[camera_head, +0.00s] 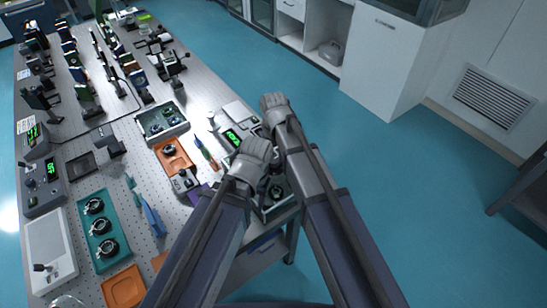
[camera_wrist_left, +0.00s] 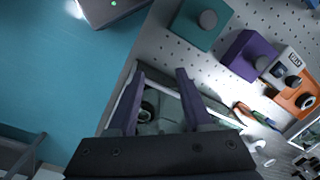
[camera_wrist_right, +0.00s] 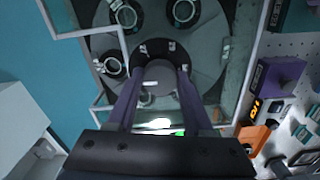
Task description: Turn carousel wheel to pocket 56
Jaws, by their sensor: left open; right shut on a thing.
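The carousel wheel (camera_wrist_right: 204,54) is a grey disc in the right wrist view, with several round pockets holding dark ringed parts. My right gripper (camera_wrist_right: 160,77) is shut on its central hub (camera_wrist_right: 160,66). Pocket numbers are too small to read. In the head view the right gripper (camera_head: 274,104) is over the table's right edge, and arms hide most of the carousel. My left gripper (camera_wrist_left: 160,75) is open with nothing between its fingers, above the framed carousel housing (camera_wrist_left: 172,127), where one dark ringed part (camera_wrist_left: 148,107) shows. The left gripper's wrist also shows in the head view.
A green-lit display (camera_head: 232,137) stands left of the wrists. The perforated table (camera_head: 128,160) carries an orange tray (camera_head: 174,158), a teal tray (camera_head: 97,226) and many optical mounts. A purple block (camera_wrist_left: 247,55) sits beside the housing. Open floor (camera_head: 400,190) lies to the right.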

